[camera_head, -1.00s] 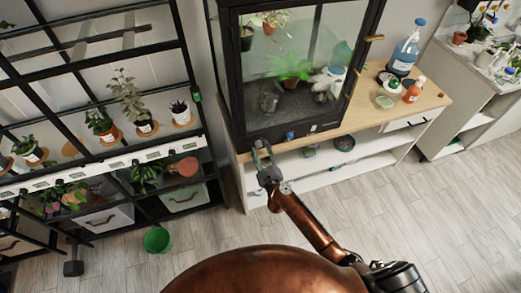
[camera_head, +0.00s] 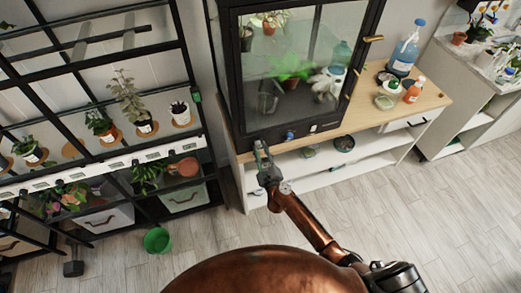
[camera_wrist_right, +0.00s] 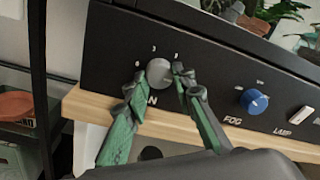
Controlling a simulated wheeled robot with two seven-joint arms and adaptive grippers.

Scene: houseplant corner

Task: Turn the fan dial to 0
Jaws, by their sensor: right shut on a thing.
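The fan dial (camera_wrist_right: 158,73) is a grey round knob on the black front panel of the glass cabinet, with small markings around it and its label partly covered. My right gripper (camera_wrist_right: 156,80) is shut on it, one green-padded finger on each side. In the head view the right gripper (camera_head: 262,152) reaches the lower left of the cabinet front (camera_head: 262,138), and the dial is hidden there. I cannot tell exactly where the dial points. My left gripper is not in view.
On the same panel, right of the fan dial, are a blue FOG knob (camera_wrist_right: 254,101) and a white LAMP switch (camera_wrist_right: 300,118). The cabinet stands on a wooden-topped bench (camera_head: 432,95). A plant rack (camera_head: 197,97) is on the left. A green bucket (camera_head: 157,240) is on the floor.

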